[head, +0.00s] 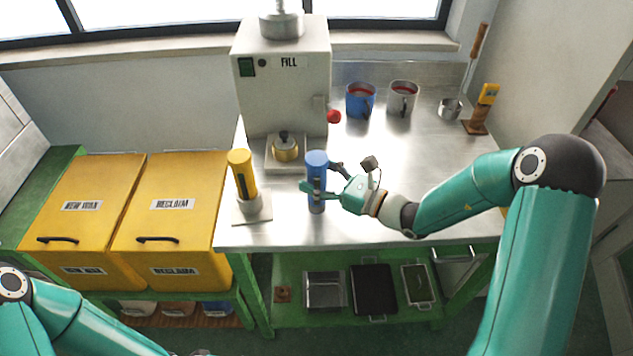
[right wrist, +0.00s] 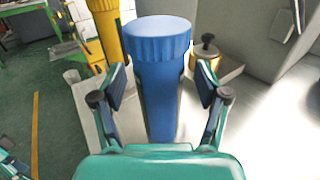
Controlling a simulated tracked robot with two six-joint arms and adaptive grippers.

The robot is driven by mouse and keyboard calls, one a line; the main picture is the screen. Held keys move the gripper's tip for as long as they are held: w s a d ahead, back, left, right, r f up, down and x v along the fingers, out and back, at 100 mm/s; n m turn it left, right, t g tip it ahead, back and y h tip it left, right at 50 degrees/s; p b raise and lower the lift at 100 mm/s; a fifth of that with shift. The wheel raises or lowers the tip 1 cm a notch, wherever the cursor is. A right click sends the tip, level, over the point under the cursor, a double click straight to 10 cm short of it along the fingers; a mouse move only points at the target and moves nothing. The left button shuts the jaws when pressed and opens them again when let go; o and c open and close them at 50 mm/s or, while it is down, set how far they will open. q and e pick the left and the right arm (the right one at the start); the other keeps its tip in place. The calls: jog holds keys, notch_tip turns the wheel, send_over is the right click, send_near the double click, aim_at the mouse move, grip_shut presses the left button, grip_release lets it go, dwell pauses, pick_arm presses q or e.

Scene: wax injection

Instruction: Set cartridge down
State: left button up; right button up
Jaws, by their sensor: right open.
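A blue cartridge (head: 317,162) stands upright on the steel bench near its front edge, in front of the fill machine. My right gripper (head: 322,183) is open around it, with one finger at each side. In the right wrist view the blue cartridge (right wrist: 160,75) stands between the two open fingers (right wrist: 160,97), with gaps showing on both sides. A yellow cartridge (head: 243,175) stands in a grey holder to the left, and it also shows in the right wrist view (right wrist: 106,30). My left arm shows at the lower left, but its gripper is not visible.
The fill machine (head: 282,85) has a brass pot (head: 285,152) on its platform. A blue mug (head: 360,100), a grey mug (head: 403,98) and a small cup (head: 449,109) stand at the back. Yellow bins (head: 170,205) are at left. The bench (head: 450,155) is clear at right.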

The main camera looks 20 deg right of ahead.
jog(key=shift+w+a, duration=0.15)
grip_shut()
dwell(0.4)
jog(key=shift+r, duration=0.15)
